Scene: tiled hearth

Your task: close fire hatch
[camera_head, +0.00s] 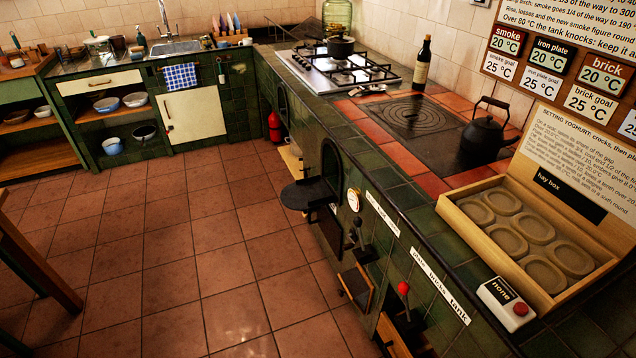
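An arched dark opening (331,166) is in the front of the green-tiled hearth, right of centre in the head view. A black rounded plate (306,194) sticks out level from its lower edge into the room, so this looks like the fire hatch standing open. Below it a small wood-and-black flap (357,287) also stands out from the hearth front. I cannot read a label that says which is the fire hatch. Neither of my grippers is in view.
A red-knobbed lever (403,289) and a round gauge (353,200) are on the hearth front. A kettle (485,130) and a hay box (471,221) stand on top. A small box with a red button (507,303) is nearby. The tiled floor (200,260) is clear.

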